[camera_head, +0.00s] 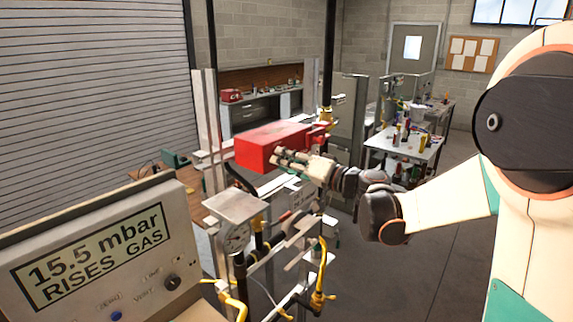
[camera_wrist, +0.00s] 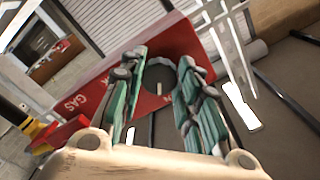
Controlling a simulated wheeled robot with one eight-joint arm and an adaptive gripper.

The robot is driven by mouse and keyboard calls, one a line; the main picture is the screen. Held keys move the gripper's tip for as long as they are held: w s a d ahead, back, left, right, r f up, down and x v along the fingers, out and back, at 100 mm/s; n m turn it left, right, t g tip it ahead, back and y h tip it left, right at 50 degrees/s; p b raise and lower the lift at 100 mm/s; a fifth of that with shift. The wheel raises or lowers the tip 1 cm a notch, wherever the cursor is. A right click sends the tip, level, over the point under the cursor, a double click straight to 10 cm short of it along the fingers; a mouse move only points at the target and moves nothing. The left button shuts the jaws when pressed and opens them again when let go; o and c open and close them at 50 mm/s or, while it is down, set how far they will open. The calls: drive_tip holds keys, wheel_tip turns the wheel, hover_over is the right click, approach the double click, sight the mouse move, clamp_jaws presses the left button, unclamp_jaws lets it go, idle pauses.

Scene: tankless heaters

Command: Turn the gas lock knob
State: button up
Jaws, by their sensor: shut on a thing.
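A red box (camera_head: 265,147) hangs on the metal frame in the head view. Its red face (camera_wrist: 185,40) with white lettering reading "GAS" fills the middle of the wrist view. A dark round knob (camera_wrist: 160,77) with a pale mark shows on that face, between my fingers. My gripper (camera_head: 287,158) is at the box's front face in the head view. In the wrist view my gripper (camera_wrist: 162,58) has its green finger pads on both sides of the knob, shut on it. The fingers hide the knob's sides and part of the lettering.
A yellow fitting with a red lever (camera_wrist: 62,134) is left of my gripper in the wrist view. A pressure gauge (camera_head: 236,239) and yellow-handled valves (camera_head: 320,298) stand below the box. A panel reading "15.5 mbar RISES GAS" (camera_head: 90,255) is at front left.

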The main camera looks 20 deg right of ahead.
drive_tip(key=m+b, duration=0.1)
drive_tip(key=m, duration=0.9)
drive_tip(key=shift+m, duration=0.4)
idle(0.4)
drive_tip(key=o, duration=1.1)
drive_tip(key=shift+c, duration=0.2)
drive_tip(key=v, duration=1.2)
